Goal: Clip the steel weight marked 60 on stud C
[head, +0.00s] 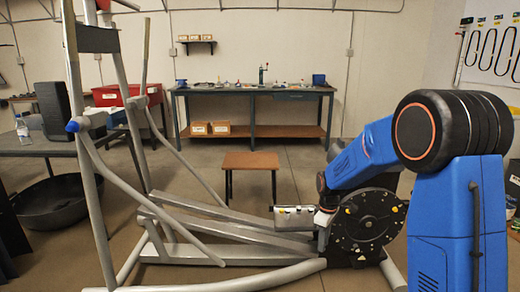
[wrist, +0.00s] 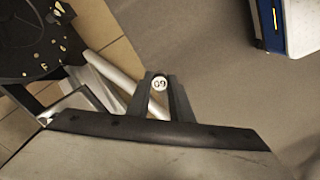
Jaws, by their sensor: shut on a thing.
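In the wrist view my gripper (wrist: 159,88) has its two black fingers closed around a small round piece with a pale face, the weight (wrist: 159,83). Its small digits look like 60 turned over. The dark disc (wrist: 30,40) with small studs and marks is at the upper left, apart from the weight. In the head view the disc (head: 367,225) stands upright at the front of the elliptical machine, with several yellow and white marks. Stud C cannot be picked out. My grey gripper body (head: 293,218) shows left of the disc; the weight is not clear there.
The elliptical's grey frame rails (head: 230,238) run left of the disc, with upright handles (head: 95,170) further left. A brown stool (head: 251,162) stands behind. A workbench (head: 255,90) is at the back wall. Open floor lies around the stool.

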